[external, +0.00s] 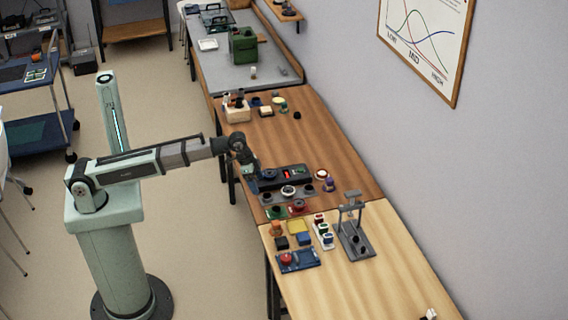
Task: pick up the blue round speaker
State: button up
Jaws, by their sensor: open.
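A small blue round piece (268,175), which looks like the blue round speaker, sits at the left end of a dark tray (305,172) on the brown wooden bench. My gripper (251,174) is at the bench's left edge, just left of the blue piece and pointing down. It is open, and I see nothing held in it. The fingertips are small and dark here, so the exact gap to the blue piece cannot be told.
A grey tray with a silver round part (288,191) lies in front of the dark tray. Red (297,207) and green (277,212) round pieces are nearer. A grey stand (354,238) rises on the lighter bench. Bare wood (325,140) lies behind the trays.

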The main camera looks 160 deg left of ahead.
jog(key=s+a+r+n, duration=0.1)
jog(key=s+a+r, duration=0.15)
jog(key=s, duration=0.45)
jog(key=s+a+r+n, duration=0.1)
jog(key=s+r, duration=0.2)
jog(key=s, duration=0.5)
send_over(270, 172)
jog(key=d, duration=0.3)
jog(key=shift+g+y, duration=0.3)
jog(key=shift+y, duration=0.1)
jog(key=f, duration=0.7)
jog(key=shift+s+f, duration=0.3)
jog(key=shift+f, duration=0.05)
jog(key=shift+x, duration=2.65)
jog(key=shift+s+a, duration=0.1)
jog(key=shift+r, duration=0.1)
jog(key=c, duration=1.2)
jog(key=shift+o, duration=0.2)
